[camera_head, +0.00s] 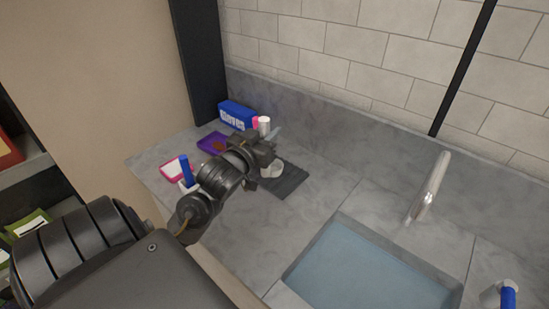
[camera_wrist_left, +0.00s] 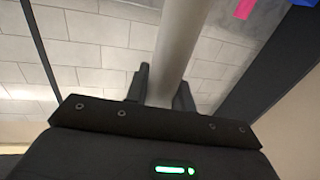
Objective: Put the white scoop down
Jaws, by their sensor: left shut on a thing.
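My left gripper (camera_head: 268,154) is over the counter beside a dark ribbed mat. It is shut on a pale, smooth, round bar, which I take to be the white scoop (camera_wrist_left: 182,38). In the left wrist view the bar runs up between the two fingers (camera_wrist_left: 160,88). In the head view a white rounded part (camera_head: 272,168) shows just below the gripper, over the mat; my gripper hides much of it. I cannot tell whether it touches the mat. My right gripper is not in view.
The dark mat (camera_head: 293,182) lies on the grey counter (camera_head: 325,188). Behind stand a blue box (camera_head: 236,114), a purple tray (camera_head: 211,143) and a white cylinder (camera_head: 264,124). A pink-rimmed tray (camera_head: 174,173) and a blue-handled item (camera_head: 186,169) are left. A sink (camera_head: 350,268) and faucet (camera_head: 430,187) are right.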

